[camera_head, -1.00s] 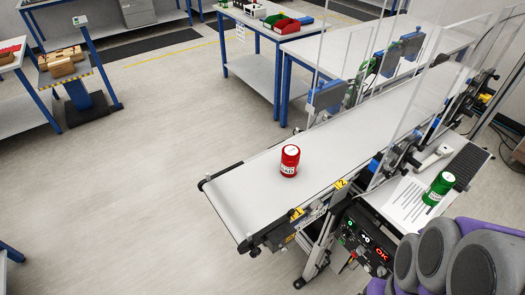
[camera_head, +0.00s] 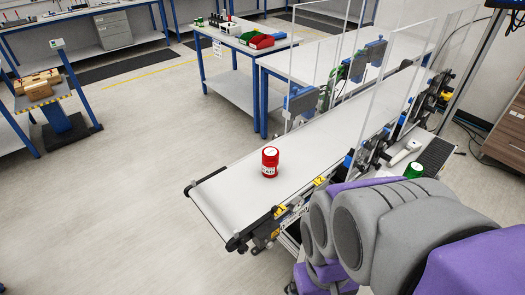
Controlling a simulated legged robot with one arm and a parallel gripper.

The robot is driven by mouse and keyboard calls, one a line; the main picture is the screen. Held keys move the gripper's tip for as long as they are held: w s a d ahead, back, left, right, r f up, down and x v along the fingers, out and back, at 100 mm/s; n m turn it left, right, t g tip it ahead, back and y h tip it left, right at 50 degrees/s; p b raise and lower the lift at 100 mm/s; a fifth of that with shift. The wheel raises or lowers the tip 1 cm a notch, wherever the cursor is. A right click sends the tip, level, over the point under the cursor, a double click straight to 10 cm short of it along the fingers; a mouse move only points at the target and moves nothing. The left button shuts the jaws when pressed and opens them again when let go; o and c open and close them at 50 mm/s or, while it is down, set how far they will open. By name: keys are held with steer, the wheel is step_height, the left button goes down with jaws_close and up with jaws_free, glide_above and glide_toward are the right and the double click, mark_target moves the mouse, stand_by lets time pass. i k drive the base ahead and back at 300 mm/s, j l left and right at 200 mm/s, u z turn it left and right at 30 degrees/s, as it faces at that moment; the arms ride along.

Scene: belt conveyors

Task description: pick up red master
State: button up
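A red canister with a white label (camera_head: 270,162) stands upright on the near end of the white conveyor belt (camera_head: 227,193). A green canister (camera_head: 413,171) stands to the right of the belt, partly hidden behind my grey and purple arm. My arm fills the lower right of the view. My gripper cannot be made out, so its fingers and anything in them are not shown. The arm parts in view are apart from the red canister in the picture.
Clear upright panels (camera_head: 372,75) and blue sensor housings (camera_head: 301,101) line the belt farther along. A white handheld device (camera_head: 404,152) lies beside the belt. A blue-legged table (camera_head: 240,92) stands behind. The floor at left (camera_head: 120,190) is open.

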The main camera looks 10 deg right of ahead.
mark_target(270, 155)
steer(key=i+j+z, duration=0.1)
steer(key=j, duration=0.4)
steer(key=i+j, duration=0.2)
steer(key=j, duration=0.3)
steer(key=i+j+z, duration=0.15)
steer(key=j, duration=0.35)
steer(key=j+z, duration=0.1)
steer(key=j, duration=0.45)
steer(key=i, duration=0.05)
